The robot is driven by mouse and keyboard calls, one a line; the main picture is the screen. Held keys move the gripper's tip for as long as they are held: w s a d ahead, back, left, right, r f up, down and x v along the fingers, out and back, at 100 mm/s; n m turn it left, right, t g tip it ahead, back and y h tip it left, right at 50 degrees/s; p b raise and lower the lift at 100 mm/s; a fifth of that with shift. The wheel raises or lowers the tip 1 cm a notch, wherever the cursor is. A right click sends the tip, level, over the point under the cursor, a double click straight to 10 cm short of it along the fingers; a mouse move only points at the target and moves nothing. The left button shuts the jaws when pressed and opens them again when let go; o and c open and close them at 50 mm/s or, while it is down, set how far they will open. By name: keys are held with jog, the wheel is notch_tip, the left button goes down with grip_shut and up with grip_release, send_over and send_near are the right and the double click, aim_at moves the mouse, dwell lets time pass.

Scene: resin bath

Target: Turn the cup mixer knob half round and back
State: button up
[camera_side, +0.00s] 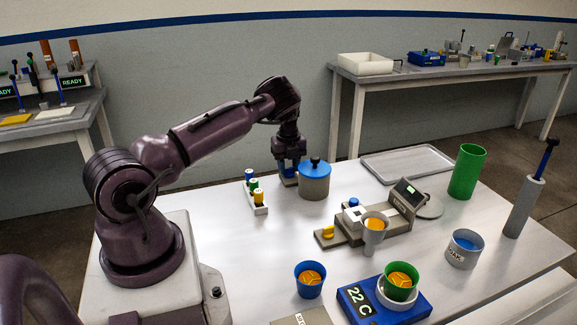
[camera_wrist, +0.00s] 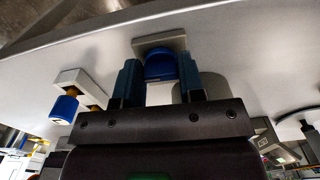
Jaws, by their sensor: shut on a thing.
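My gripper (camera_side: 289,168) reaches down at the far side of the table, just left of a grey pot with a blue lid. In the wrist view its two blue fingers (camera_wrist: 159,80) stand on either side of a rounded blue knob (camera_wrist: 160,66) and are shut on it. The knob stands on a small grey plate (camera_wrist: 150,43). In the side view the fingers mostly hide the knob. No label shows that names it as the cup mixer knob.
The grey pot (camera_side: 314,188) stands close on the right. A white rack (camera_side: 261,210) with several coloured-capped bottles is close on the left. Nearer are a grey device (camera_side: 402,205), a blue cup (camera_side: 309,285) and a blue scale (camera_side: 355,300). A green cup (camera_side: 467,172) stands further right.

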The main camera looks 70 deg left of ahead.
jog(key=m, duration=0.4)
jog(key=shift+w, duration=0.1)
jog(key=o, duration=0.9)
jog(key=shift+o, duration=0.2)
jog(key=shift+r, duration=0.1)
notch_tip(320, 180, up, 13)
